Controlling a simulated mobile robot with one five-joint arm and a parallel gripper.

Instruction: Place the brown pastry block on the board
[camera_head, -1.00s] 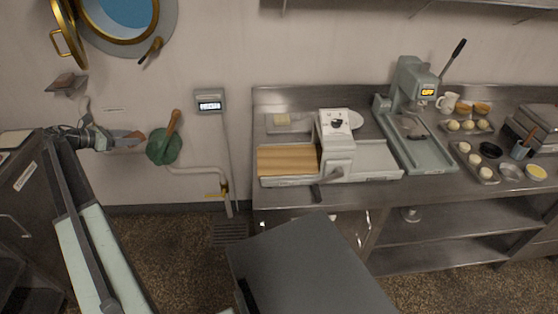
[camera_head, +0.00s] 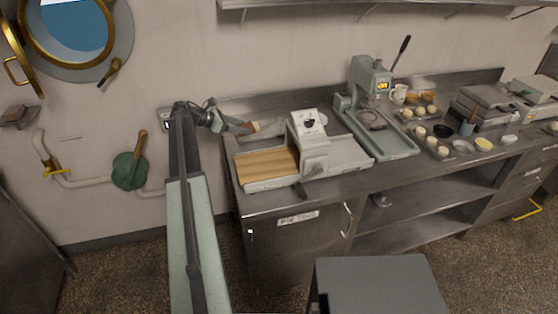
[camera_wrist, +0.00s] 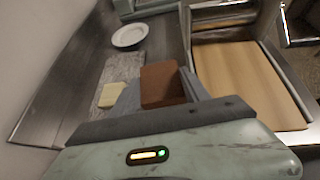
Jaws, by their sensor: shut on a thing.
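My gripper (camera_wrist: 162,92) is shut on the brown pastry block (camera_wrist: 162,84), with a grey finger at each side of it. In the head view my gripper (camera_head: 240,126) is over the counter's left end, near the wall. A grey marbled board (camera_wrist: 123,68) lies on the counter, just left of the held block in the wrist view. A pale yellow block (camera_wrist: 112,95) rests on that board. A light wooden surface (camera_wrist: 245,80) lies to the right of the block; the head view shows it (camera_head: 267,168) at the left of a white machine. The block appears raised above the counter.
The white machine (camera_head: 308,135) stands close to my gripper. A white plate (camera_wrist: 129,36) lies beyond the marbled board. A green press (camera_head: 370,80), trays of dough balls (camera_head: 432,143) and bowls stand farther right. The wall is close behind the counter.

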